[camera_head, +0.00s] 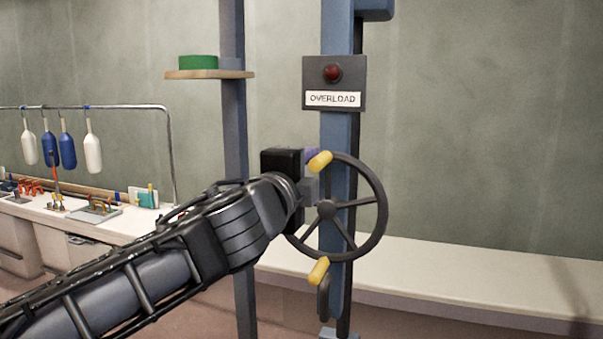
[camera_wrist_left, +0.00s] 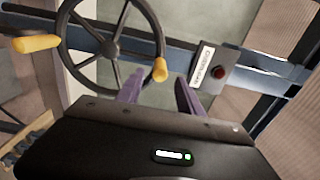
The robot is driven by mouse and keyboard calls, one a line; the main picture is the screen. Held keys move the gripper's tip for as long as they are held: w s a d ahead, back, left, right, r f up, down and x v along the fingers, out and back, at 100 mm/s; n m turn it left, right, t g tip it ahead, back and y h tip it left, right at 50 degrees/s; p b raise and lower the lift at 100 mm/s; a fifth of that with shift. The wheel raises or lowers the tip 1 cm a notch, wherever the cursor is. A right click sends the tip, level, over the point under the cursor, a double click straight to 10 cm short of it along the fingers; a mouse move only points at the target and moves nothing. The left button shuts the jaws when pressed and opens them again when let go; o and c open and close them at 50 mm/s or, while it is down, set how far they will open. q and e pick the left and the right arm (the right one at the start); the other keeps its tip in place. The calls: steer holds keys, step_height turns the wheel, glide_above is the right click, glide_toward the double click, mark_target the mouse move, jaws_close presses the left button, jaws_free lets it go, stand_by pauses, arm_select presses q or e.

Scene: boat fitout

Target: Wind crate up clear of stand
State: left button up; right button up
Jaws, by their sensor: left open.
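My left gripper (camera_head: 312,160) is at the wheel's upper left, close to the upper handle. In the left wrist view its purple fingers (camera_wrist_left: 157,92) are apart, with a yellow handle (camera_wrist_left: 160,69) just beyond them; I cannot tell whether they touch it. The wheel (camera_wrist_left: 117,48) also shows there. The crate and stand are not in view. My right gripper is not in view.
A grey box with a red lamp and an OVERLOAD label (camera_head: 334,98) is on the post above the wheel. A wooden shelf (camera_head: 210,74) with a green item stands left. A white bench (camera_head: 450,268) runs behind. Bottle-shaped fenders hang from a rail (camera_head: 100,107) at far left.

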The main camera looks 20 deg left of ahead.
mark_target(320, 162)
arm_select(q)
steer(key=shift+w, duration=3.4)
jaws_close()
steer(key=d+f+b, duration=0.1)
steer(key=d+b, duration=0.1)
steer(key=d+f+b, duration=0.2)
steer(key=d, duration=0.1)
steer(key=d+f+b, duration=0.1)
steer(key=d+b, duration=0.2)
steer(key=shift+d+f, duration=0.15)
steer(key=d+f+b, duration=0.1)
steer(key=f+b, duration=0.1)
steer(key=d+f+b, duration=0.1)
steer(key=f+b, duration=0.2)
steer(key=d+f+b, duration=0.1)
steer(key=f+b, duration=0.1)
steer(key=b, duration=0.1)
steer(key=shift+f, duration=0.2)
